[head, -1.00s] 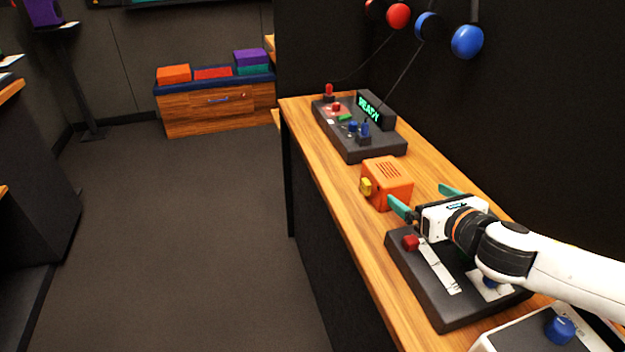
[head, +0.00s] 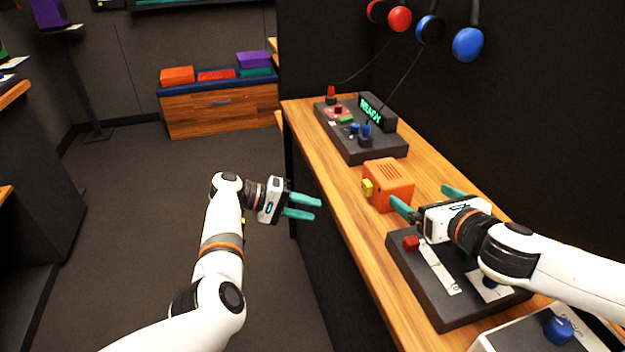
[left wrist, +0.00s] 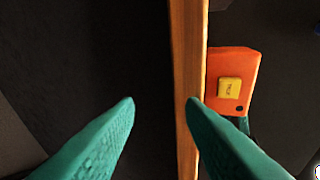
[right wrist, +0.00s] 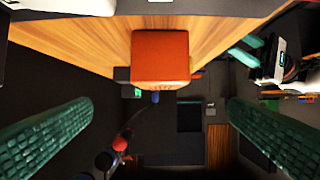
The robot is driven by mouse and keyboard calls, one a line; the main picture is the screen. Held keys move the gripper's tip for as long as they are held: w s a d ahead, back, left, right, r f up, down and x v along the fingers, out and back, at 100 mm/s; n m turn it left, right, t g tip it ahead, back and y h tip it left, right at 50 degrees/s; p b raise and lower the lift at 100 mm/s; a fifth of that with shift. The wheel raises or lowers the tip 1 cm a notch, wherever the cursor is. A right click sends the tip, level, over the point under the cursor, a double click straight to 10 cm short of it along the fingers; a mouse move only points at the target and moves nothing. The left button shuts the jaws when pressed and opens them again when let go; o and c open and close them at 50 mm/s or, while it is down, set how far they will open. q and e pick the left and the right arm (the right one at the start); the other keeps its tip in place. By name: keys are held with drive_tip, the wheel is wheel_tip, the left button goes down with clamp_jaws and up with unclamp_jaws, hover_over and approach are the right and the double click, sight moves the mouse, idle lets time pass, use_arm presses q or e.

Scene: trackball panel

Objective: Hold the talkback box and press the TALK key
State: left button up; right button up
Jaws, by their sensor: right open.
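The talkback box (head: 388,184) is orange with a grille on top and stands on the wooden counter. Its yellow TALK key (head: 367,187) is on the face towards the aisle. In the left wrist view, the box (left wrist: 247,62) and key (left wrist: 229,88) show to the right. My right gripper (head: 418,192) is open just on the near side of the box. In the right wrist view, the box (right wrist: 160,57) lies ahead between the open fingers, without visible contact. My left gripper (head: 316,207) is open and empty over the aisle, left of the box, pointing towards the counter.
A dark panel (head: 455,314) with a red knob lies under my right gripper. Another panel (head: 362,149) with a lit READY display stands farther along the counter (head: 298,121). Red and blue balls hang on the dark wall. The aisle floor (head: 130,210) is clear.

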sight(396, 179)
use_arm(q)
wheel_tip(396, 179, up, 8)
drive_tip(key=d+m+g+h, duration=0.1)
drive_tip(key=shift+w+d+m+h, duration=0.3)
drive_tip(key=shift+h, duration=0.1)
use_arm(e)
drive_tip(key=x, duration=1.2)
use_arm(q)
drive_tip(key=shift+c, duration=0.4)
use_arm(e)
drive_tip(key=c, duration=1.1)
use_arm(q)
clamp_jaws()
use_arm(e)
drive_tip(key=shift+c, duration=0.2)
